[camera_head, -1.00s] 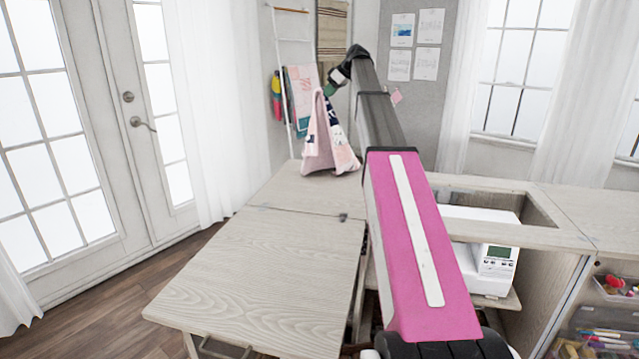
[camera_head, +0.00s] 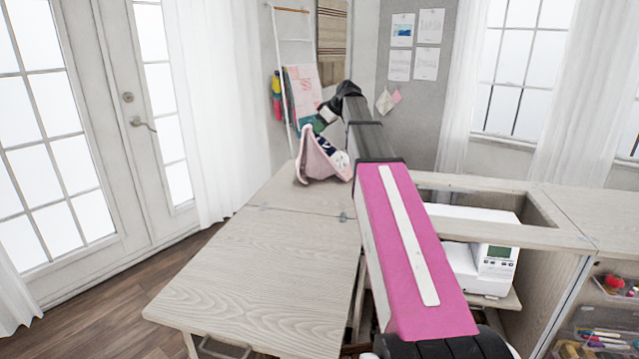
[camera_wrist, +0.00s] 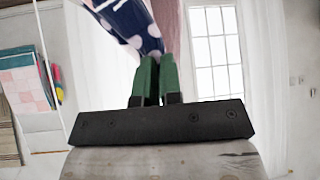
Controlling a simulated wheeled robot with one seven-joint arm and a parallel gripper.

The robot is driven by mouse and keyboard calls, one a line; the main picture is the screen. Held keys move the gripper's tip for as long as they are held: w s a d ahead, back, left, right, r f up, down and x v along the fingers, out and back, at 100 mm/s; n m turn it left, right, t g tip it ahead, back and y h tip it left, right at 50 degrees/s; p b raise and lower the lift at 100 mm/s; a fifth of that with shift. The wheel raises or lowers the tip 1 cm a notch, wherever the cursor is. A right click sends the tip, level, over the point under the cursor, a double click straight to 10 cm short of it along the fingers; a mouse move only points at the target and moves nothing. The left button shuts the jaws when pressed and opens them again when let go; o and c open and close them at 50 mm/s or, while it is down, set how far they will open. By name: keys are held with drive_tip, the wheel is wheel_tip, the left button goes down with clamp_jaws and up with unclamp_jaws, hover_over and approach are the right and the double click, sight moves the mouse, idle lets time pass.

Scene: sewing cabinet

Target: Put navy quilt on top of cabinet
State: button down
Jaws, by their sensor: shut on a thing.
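The navy quilt (camera_head: 318,163) has a navy patterned side with pale dots and a pink side. It hangs folded from my gripper (camera_head: 327,115), its lower edge resting on the far part of the cabinet top (camera_head: 285,195). In the wrist view the green fingers of my gripper (camera_wrist: 154,78) are shut on the quilt (camera_wrist: 135,22), with navy cloth and a pink strip beyond them. The pale wood cabinet top also shows in the wrist view (camera_wrist: 165,163). My arm hides part of the cabinet's right side.
A white ladder rack (camera_head: 285,60) with hanging cloths stands behind the cabinet's far end. A white sewing machine (camera_head: 490,250) sits in the open well at right. The near leaf (camera_head: 250,265) is bare. French doors (camera_head: 60,150) stand at left.

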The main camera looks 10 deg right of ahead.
drive_tip(key=s+a+f, duration=0.3)
drive_tip(key=s+f, duration=0.3)
drive_tip(key=f, duration=0.1)
drive_tip(key=s+a+f, duration=0.4)
drive_tip(key=s+f, duration=0.3)
drive_tip(key=s+a+f, duration=0.4)
drive_tip(key=s+f, duration=0.3)
drive_tip(key=shift+s+f, duration=0.25)
drive_tip(key=shift+f, duration=0.1)
drive_tip(key=c, duration=0.9)
unclamp_jaws()
